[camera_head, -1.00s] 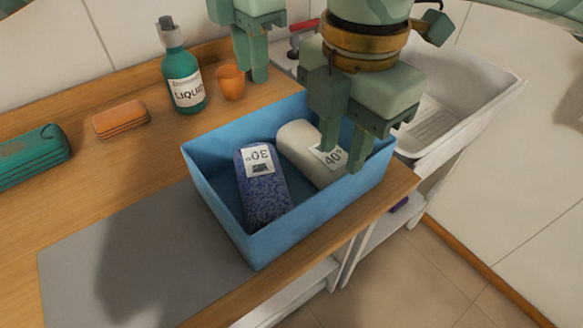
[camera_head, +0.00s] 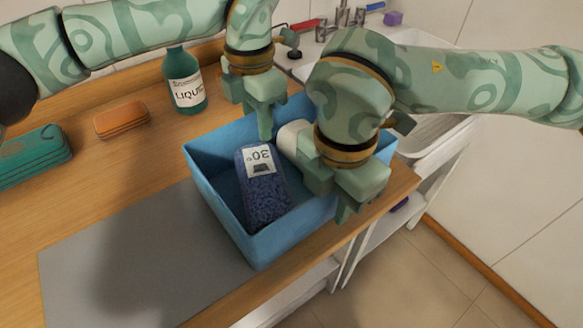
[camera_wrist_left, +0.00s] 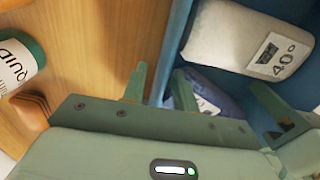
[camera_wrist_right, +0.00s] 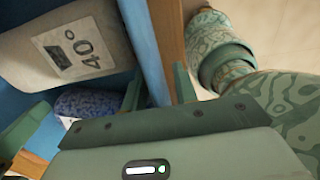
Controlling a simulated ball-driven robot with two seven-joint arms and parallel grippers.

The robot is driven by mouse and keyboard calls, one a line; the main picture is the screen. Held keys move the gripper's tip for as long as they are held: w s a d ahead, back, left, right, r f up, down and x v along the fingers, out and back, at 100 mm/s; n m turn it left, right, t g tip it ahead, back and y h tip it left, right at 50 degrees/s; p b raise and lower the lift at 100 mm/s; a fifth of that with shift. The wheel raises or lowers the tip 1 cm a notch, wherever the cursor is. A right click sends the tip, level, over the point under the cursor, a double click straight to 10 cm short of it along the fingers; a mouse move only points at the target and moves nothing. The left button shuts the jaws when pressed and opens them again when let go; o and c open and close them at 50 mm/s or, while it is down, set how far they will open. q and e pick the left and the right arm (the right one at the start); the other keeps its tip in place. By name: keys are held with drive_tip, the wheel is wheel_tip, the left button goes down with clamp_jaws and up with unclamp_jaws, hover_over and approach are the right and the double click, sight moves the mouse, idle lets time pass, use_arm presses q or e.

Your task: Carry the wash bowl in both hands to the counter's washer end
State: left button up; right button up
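The blue wash bowl (camera_head: 245,238) stands on the wooden counter, partly over the grey mat. It holds a dark blue bag marked 30° (camera_head: 262,195) and a white bag marked 40° (camera_wrist_left: 245,38). My left gripper (camera_head: 264,115) is at the far wall, its fingers on either side of the rim in the left wrist view (camera_wrist_left: 160,88). My right gripper (camera_head: 352,200) is at the near right wall, and the right wrist view (camera_wrist_right: 160,88) shows its fingers straddling that rim. Both look open, with a gap beside the wall. The head view hides most fingers.
A green liquid bottle (camera_head: 186,85), an orange bar (camera_head: 121,119) and a teal case (camera_head: 32,155) stand at the left and back. The grey mat (camera_head: 130,262) is bare. A white sink (camera_head: 425,135) is at the right.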

use_arm(q)
clamp_jaws()
use_arm(e)
clamp_jaws()
drive_tip(key=shift+r, duration=0.1)
